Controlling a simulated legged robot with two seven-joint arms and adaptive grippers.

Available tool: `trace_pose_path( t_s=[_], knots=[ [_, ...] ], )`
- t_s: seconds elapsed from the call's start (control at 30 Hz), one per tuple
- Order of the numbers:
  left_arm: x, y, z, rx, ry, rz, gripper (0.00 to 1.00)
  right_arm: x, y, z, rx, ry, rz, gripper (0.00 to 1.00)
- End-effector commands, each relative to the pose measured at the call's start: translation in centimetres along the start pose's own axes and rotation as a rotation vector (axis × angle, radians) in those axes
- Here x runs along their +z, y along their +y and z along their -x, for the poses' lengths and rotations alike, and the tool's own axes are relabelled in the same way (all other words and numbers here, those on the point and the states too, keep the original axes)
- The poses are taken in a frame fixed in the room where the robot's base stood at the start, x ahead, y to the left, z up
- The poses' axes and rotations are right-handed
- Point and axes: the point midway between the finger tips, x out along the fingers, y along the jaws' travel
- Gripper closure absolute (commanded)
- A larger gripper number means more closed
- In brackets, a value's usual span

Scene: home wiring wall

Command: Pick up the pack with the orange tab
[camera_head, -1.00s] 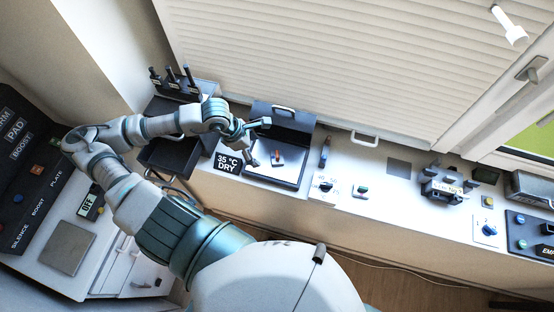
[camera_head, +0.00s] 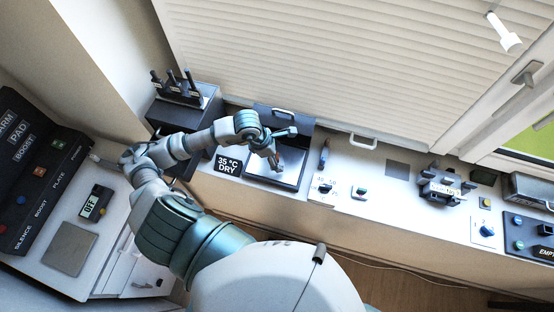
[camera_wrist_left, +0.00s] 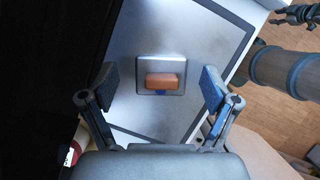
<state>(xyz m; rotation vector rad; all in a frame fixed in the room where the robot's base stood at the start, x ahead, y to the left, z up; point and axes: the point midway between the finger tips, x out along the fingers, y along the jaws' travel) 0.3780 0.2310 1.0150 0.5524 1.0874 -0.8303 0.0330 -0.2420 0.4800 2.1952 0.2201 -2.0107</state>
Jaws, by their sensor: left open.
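My left gripper (camera_head: 284,146) is above the tray in the head view and mostly covers the pack there. In the left wrist view my left gripper (camera_wrist_left: 159,85) is open, with one finger on each side of the pack and a gap to both.
A "35 °C DRY" sign (camera_head: 227,164) stands left of the tray. A dark rack with upright black handles (camera_head: 184,92) is behind on the left. The blind (camera_head: 330,70) is behind.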

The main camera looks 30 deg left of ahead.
Motion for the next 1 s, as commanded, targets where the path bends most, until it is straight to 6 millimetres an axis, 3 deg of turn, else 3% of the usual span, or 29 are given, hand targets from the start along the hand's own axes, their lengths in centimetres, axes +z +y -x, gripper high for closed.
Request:
trace_pose_path(
  t_s=[0.13,0.4,0.47,0.77,1.0],
  knots=[
    [0.0,0.0,0.2,0.001,0.000,0.000,0.12,0.0,0.0,0.1,0.000,0.000,0.000,0.60],
    [0.0,0.0,0.2,0.000,0.000,0.000,0.78,0.0,0.0,0.1,0.000,-0.001,0.000,0.60],
    [0.0,0.0,0.2,0.001,0.000,0.000,0.83,0.0,0.0,0.1,0.000,-0.001,0.000,0.60],
    [0.1,0.2,0.3,0.001,0.000,0.001,0.83,0.0,0.0,0.2,0.000,0.000,0.000,0.60],
    [0.5,1.2,1.9,0.005,0.001,0.002,0.83,-0.1,0.1,0.8,0.000,0.001,0.000,0.60]
  ],
)
